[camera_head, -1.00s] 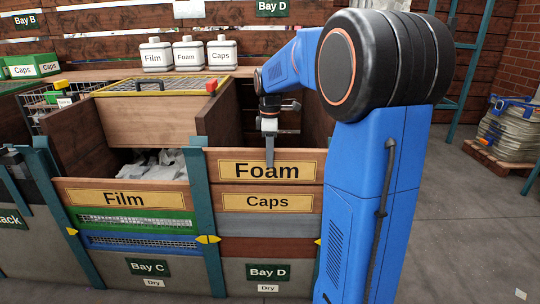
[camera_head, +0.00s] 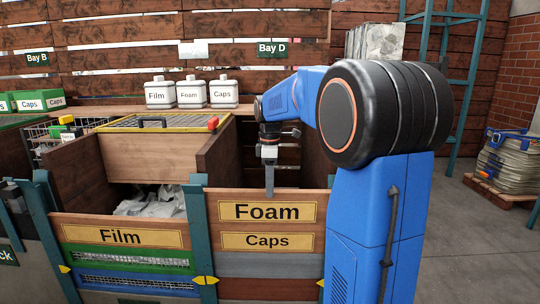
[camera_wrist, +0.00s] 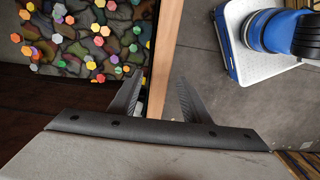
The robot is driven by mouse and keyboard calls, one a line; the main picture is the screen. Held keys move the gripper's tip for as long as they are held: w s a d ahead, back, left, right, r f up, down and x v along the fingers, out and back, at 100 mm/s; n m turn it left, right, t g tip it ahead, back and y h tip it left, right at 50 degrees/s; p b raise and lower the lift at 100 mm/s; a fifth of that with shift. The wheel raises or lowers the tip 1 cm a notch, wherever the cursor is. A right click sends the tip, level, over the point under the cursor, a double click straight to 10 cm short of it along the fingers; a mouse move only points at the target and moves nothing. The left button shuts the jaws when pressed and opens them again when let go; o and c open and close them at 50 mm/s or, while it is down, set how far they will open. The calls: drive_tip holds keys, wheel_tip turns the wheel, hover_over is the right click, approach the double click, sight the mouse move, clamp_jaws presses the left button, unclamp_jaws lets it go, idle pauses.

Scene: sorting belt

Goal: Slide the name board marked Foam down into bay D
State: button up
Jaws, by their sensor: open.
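The name board marked Foam (camera_head: 267,212) stands upright at the front of bay D, directly above the board marked Caps (camera_head: 267,241), with no gap visible between them. Its ends meet the teal posts (camera_head: 197,230), though the right end is partly hidden by my arm. My gripper (camera_head: 269,192) points down at the middle of the Foam board's top edge, with a finger slightly overlapping it. In the wrist view my gripper (camera_wrist: 160,95) is open, its fingers on either side of the board's narrow top edge (camera_wrist: 163,60). The left finger is closer to the edge.
Bay C to the left has a Film board (camera_head: 122,236) and grey-white film (camera_head: 152,202) inside. Labelled bottles (camera_head: 191,93) stand on the shelf behind. Coloured pieces (camera_wrist: 100,30) lie left of the board in the wrist view. Open floor (camera_head: 470,250) lies to the right.

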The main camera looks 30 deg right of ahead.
wheel_tip(320, 180, up, 13)
idle(0.4)
idle(0.4)
drive_tip(key=s+a+f+m+t, duration=0.1)
drive_tip(key=s+a+f+m, duration=0.2)
drive_tip(key=s+a, duration=0.35)
drive_tip(key=s+a+f+m+t, duration=0.15)
drive_tip(key=s+a+f, duration=0.25)
drive_tip(key=s, duration=0.5)
drive_tip(key=s+a+f+m+t, duration=0.1)
drive_tip(key=s+a+f+m, duration=0.2)
drive_tip(key=s+f, duration=0.4)
drive_tip(key=s+a+f+m+t, duration=0.1)
drive_tip(key=s+a+f+m, duration=0.2)
drive_tip(key=s+f, duration=0.4)
drive_tip(key=shift+f+m, duration=0.25)
drive_tip(key=shift+m, duration=0.1)
